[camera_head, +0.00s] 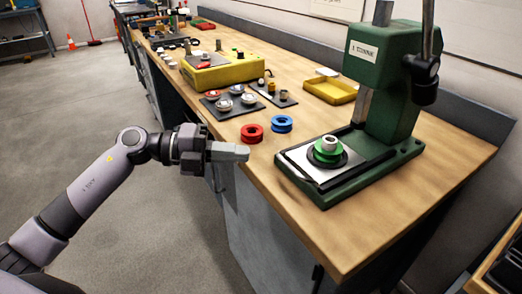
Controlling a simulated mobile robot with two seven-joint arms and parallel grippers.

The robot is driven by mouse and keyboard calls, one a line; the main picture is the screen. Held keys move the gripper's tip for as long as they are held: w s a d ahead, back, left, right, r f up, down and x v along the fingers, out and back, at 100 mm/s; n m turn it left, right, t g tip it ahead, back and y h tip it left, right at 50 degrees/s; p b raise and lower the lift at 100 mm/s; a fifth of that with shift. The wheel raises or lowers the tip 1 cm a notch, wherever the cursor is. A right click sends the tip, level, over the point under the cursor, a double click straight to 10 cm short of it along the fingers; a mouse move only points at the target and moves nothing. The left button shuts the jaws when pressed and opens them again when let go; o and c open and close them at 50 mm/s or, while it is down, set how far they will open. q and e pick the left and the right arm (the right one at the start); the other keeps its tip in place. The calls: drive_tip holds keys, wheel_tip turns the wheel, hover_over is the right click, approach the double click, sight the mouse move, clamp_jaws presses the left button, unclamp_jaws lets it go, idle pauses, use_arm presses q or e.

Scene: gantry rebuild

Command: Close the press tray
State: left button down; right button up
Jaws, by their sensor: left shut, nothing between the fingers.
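The green press (385,80) stands at the right of the wooden bench. Its tray (309,172), a silver plate with a dark edge, lies on the green base in front of the press column. A green ring with a pale metal centre (328,150) sits on the tray. My left gripper (244,152) comes in from the left at the bench's front edge. It is shut and empty, its fingers pointing right toward the tray with a clear gap between them. My right gripper is not in view.
A red ring (252,133) and a blue ring (282,124) lie on the bench just behind my left gripper. A yellow tray (330,90), dark plates with small parts (230,103) and a yellow box (222,70) are farther back. The bench's front right is clear.

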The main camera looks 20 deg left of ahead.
use_arm(q)
drive_tip(key=shift+p+x, duration=0.35)
drive_tip(key=shift+x, duration=2.3)
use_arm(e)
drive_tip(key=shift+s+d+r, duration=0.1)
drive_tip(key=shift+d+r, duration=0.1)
use_arm(q)
drive_tip(key=shift+w, duration=0.1)
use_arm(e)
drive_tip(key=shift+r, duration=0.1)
